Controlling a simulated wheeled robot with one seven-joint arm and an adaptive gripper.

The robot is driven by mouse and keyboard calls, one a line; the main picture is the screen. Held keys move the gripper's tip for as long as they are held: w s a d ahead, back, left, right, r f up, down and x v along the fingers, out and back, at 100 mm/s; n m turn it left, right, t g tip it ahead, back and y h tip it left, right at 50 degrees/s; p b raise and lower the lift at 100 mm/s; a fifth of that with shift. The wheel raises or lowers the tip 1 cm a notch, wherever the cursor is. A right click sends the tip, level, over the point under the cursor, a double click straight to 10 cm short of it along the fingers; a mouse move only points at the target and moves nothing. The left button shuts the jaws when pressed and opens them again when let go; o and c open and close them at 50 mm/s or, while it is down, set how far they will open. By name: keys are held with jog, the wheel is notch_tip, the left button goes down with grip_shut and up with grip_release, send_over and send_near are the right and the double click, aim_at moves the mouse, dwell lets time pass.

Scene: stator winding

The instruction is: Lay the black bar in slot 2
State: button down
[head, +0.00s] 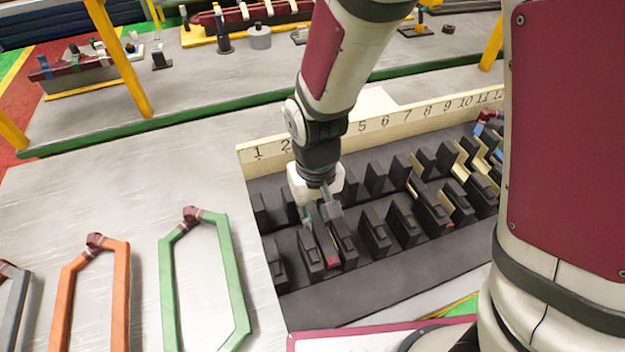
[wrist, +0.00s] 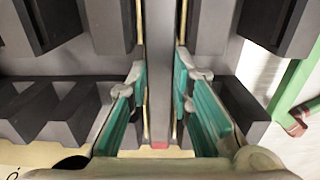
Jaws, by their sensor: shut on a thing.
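The dark bar with a red end (head: 333,262) sits low between two black teeth of the stator block, near the left end. In the wrist view the bar (wrist: 159,75) runs lengthwise between my fingers, with its red tip at the bottom. My gripper (head: 322,212) is shut on it, with teal finger pads (wrist: 160,105) on both sides. The black slotted block (head: 375,310) has a cream number board (head: 380,126) behind it. Labels 1 and 2 show; 3 and 4 are hidden by my arm. I cannot tell whether the bar rests on the slot floor.
Green (head: 167,290), orange (head: 62,305) and grey (head: 12,305) coil frames lie on the metal table left of the block. Cream liners and another red-ended bar (head: 448,225) show in slots further right. Teeth stand close around my fingers. Yellow posts (head: 120,60) stand behind.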

aim_at(315, 217)
jog(key=shift+f+b, duration=0.45)
jog(key=shift+f, duration=0.6)
dwell(0.6)
jog(key=c, duration=1.3)
grip_release()
jog(key=shift+c, duration=0.2)
jog(key=shift+r, duration=0.25)
jog(key=shift+r+p, duration=0.35)
jog(key=shift+p, duration=0.1)
jog(key=shift+r, duration=0.2)
jog(key=shift+r+p, duration=2.65)
jog(key=shift+r, duration=1.15)
